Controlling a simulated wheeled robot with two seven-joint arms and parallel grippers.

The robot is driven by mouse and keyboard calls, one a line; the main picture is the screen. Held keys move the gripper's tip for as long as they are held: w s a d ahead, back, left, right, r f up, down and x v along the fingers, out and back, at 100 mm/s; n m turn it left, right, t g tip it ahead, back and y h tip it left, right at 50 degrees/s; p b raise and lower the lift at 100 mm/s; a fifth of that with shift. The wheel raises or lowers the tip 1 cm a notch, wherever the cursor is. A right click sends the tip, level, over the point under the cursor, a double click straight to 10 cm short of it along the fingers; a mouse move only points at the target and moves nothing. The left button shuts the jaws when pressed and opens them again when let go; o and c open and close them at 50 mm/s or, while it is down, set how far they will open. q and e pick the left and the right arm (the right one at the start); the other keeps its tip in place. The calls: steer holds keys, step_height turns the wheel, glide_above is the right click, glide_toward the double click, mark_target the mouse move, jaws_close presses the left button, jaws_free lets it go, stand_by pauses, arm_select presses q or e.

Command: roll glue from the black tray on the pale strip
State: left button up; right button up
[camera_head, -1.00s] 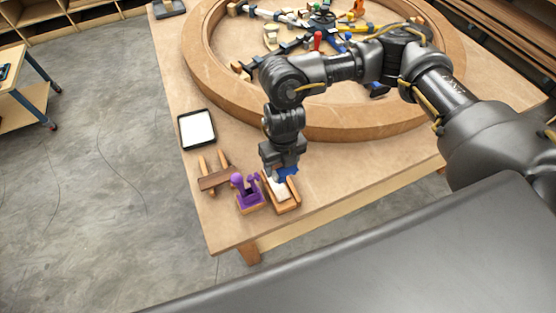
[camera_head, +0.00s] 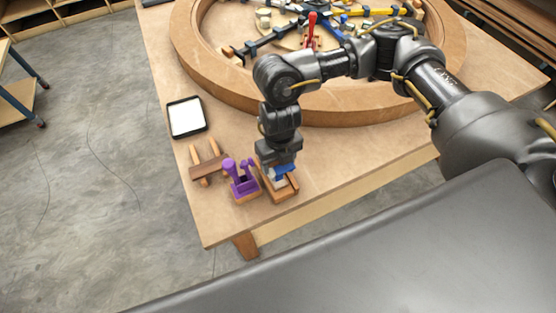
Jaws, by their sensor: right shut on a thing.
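The black tray (camera_head: 171,116) lies flat on the table's left part, with a white surface inside its dark rim. My right gripper (camera_head: 281,163) points down near the table's front left corner. It is shut on the blue handle (camera_head: 284,173) of what looks like a glue roller. A white part of the roller shows below the jaws, over or in a wooden holder (camera_head: 283,193); I cannot tell whether it touches the holder. I cannot pick out the pale strip for certain. My left gripper is not in view.
A purple tool in a wooden holder (camera_head: 241,180) stands just left of my right gripper. A wooden piece with two pegs (camera_head: 208,167) lies further left. A large wooden ring (camera_head: 205,75) with several clamps inside fills the back.

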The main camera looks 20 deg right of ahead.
steer(key=shift+r, duration=0.1)
steer(key=shift+d+r+n, duration=0.1)
steer(key=shift+r+n, duration=0.15)
steer(key=shift+n, duration=0.45)
steer(key=d+r+n, duration=0.1)
steer(key=n, duration=0.3)
steer(key=d+r+n, duration=0.1)
steer(key=r+n, duration=0.1)
steer(key=n, duration=0.3)
steer(key=d+r+n, duration=0.1)
steer(key=r+n, duration=0.1)
steer(key=n, duration=0.2)
steer(key=shift+r+n, duration=0.25)
steer(key=shift+n, duration=0.05)
steer(key=s+d+r+n, duration=0.1)
steer(key=d+r+n, duration=0.1)
steer(key=n, duration=0.8)
steer(key=s+d+r+n+b, duration=0.1)
steer(key=r+n, duration=0.3)
steer(key=n, duration=0.5)
steer(key=shift+s+d+r+n, duration=0.25)
steer(key=shift+s+d+n, duration=0.15)
steer(key=shift+s+d, duration=0.3)
